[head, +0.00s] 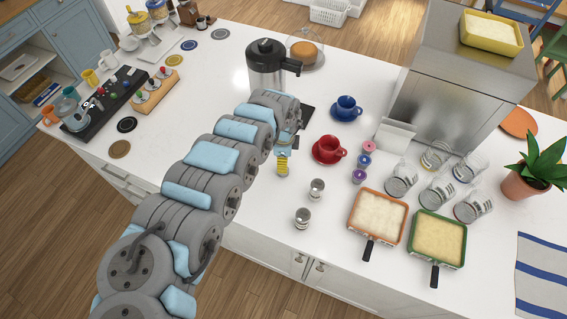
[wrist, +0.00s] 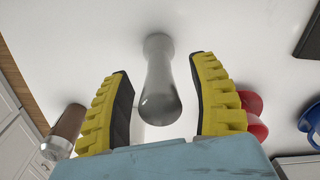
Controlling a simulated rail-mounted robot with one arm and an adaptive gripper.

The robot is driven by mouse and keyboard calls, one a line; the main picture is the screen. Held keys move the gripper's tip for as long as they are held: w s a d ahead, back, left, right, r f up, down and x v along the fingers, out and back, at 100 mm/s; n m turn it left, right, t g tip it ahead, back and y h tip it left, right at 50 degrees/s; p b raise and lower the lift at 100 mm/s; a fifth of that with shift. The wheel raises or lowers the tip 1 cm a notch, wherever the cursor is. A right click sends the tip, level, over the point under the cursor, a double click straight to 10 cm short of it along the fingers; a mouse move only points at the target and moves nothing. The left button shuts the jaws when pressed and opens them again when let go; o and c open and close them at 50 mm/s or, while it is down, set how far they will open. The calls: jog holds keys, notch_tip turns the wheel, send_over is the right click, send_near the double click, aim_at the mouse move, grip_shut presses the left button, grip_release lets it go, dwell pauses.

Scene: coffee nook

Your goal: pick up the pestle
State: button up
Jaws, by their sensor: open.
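The pestle (wrist: 159,85) is a smooth grey piece with a rounded near end, a slimmer neck and a round far end. It appears to stand upright on the white counter. In the wrist view it lies between the two yellow-padded fingers of my gripper (wrist: 163,100), with a visible gap on each side. My gripper is open and holds nothing. In the head view my gripper (head: 283,164) is low over the counter, left of the red cup. I cannot make out the pestle there; my arm seems to hide it.
A red cup on a saucer (head: 328,150) and a blue cup (head: 345,108) stand to the right. Two small shakers (head: 316,189) stand near the front edge; one brown-and-metal piece (wrist: 65,133) shows at the wrist view's left.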

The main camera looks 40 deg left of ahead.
jog(key=shift+f, duration=0.15)
grip_shut()
